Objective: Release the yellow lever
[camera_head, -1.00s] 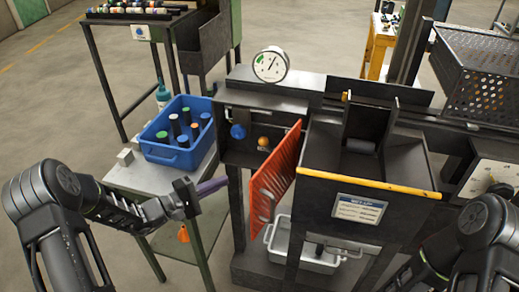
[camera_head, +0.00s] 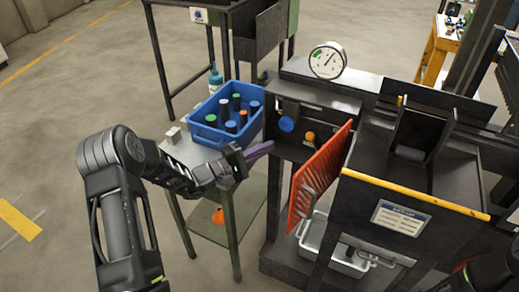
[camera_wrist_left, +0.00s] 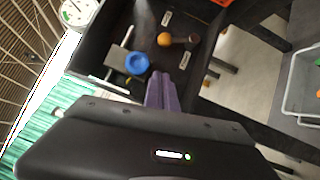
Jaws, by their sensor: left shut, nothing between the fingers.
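The yellow lever's round knob (camera_head: 310,136) sits on the dark front panel below the gauge, right of a blue knob (camera_head: 286,124). In the left wrist view the yellow knob (camera_wrist_left: 164,39) and a short dark rod beside it lie beyond my fingers, with the blue knob (camera_wrist_left: 137,63) nearer. My left gripper (camera_head: 268,147) is shut and empty, its purple fingers pointing at the panel just below and left of the blue knob. The purple fingers (camera_wrist_left: 162,90) show together in the left wrist view, apart from the yellow knob. My right gripper is out of view.
An orange slotted plate (camera_head: 318,176) stands out right of the knobs. A blue bin (camera_head: 203,133) with several cylinders sits on the side table (camera_head: 181,148) at left. A grey tub (camera_head: 312,240) is below the plate. A round gauge (camera_head: 328,61) stands above the panel.

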